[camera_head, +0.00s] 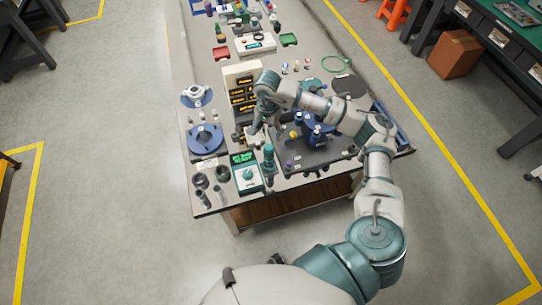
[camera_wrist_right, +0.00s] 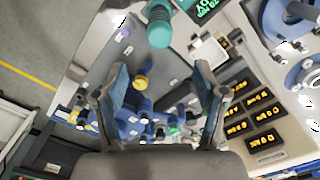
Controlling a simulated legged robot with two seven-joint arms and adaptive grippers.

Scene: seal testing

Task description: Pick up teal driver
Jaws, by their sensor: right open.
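The teal driver (camera_head: 268,156) stands upright near the front of the bench, just right of a small device with a green display. In the right wrist view the teal driver (camera_wrist_right: 159,26) shows at the top, beyond the fingertips and apart from them. My right gripper (camera_head: 257,136) is above the bench, just behind and slightly left of the driver in the head view. In the right wrist view my right gripper (camera_wrist_right: 163,78) has its fingers spread, with nothing held between them. The driver's lower end is hard to make out. My left gripper is not in view.
The display device (camera_head: 246,175) stands close left of the driver. A blue round fixture (camera_head: 205,139) is farther left. A rack with yellow labels (camera_head: 240,82) stands behind my gripper. Blue parts (camera_head: 312,130) crowd the right. Dark cups (camera_head: 201,181) sit at the front left.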

